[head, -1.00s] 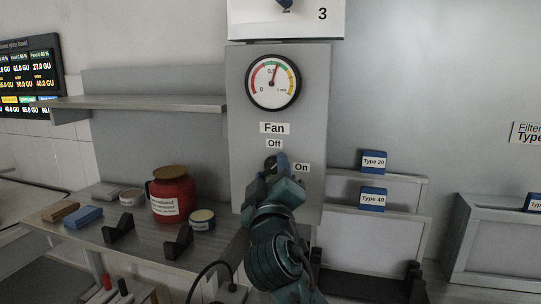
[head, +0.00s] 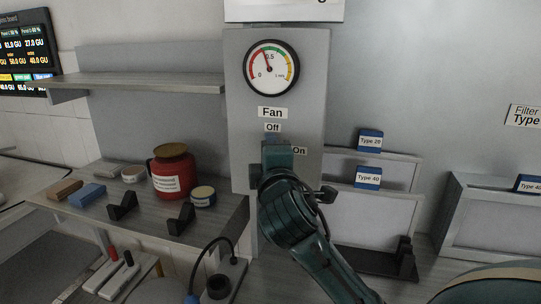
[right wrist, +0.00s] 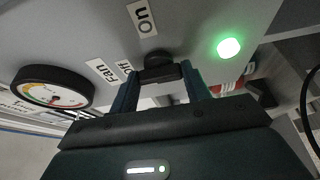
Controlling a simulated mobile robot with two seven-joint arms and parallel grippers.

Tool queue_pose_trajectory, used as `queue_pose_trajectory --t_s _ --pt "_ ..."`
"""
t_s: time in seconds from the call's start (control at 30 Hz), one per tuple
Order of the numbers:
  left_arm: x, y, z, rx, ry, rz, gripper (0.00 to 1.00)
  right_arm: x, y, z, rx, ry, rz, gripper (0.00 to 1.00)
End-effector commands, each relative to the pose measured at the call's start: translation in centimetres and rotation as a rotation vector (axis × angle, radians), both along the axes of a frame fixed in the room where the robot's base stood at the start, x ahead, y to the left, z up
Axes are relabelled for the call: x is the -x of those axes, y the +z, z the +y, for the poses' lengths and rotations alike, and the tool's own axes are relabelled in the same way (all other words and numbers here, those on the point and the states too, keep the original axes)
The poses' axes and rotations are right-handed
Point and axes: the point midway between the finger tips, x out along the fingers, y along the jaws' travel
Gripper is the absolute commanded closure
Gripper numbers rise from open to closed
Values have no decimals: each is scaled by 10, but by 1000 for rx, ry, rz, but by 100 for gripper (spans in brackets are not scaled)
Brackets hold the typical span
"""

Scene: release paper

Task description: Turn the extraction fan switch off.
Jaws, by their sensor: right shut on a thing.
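The grey fan panel (head: 243,110) stands upright in the middle of the head view, with a "Fan" label (head: 272,113), an "Off" label (head: 272,127) above and an "On" label (head: 300,151) to the right of the switch. My right gripper (head: 277,150) is at the panel and hides the switch in the head view. In the right wrist view its fingers (right wrist: 160,88) are shut on the dark switch knob (right wrist: 159,66). I cannot tell clearly which label the knob points to. A green lamp (right wrist: 229,48) is lit on the panel. My left gripper is not in view.
A round gauge (head: 270,68) sits above the labels, its needle left of upright. A red jar (head: 173,172), a small tin (head: 203,196) and blocks stand on the left bench (head: 150,222). Filter boxes (head: 369,178) stand to the right.

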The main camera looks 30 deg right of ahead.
Motion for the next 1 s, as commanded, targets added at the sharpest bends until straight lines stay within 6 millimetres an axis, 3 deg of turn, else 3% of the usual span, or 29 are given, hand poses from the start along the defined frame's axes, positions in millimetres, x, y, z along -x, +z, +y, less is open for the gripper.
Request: queue_pose_trajectory --t_s 0.6,0.63,0.87,1.0 --pt "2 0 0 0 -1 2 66 0 1 0 31 -1 29 76" --pt "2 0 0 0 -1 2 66 0 1 0 31 -1 29 50" --pt "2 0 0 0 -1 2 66 0 1 0 28 -1 29 31" --pt "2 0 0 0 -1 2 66 0 1 0 27 -1 30 31"
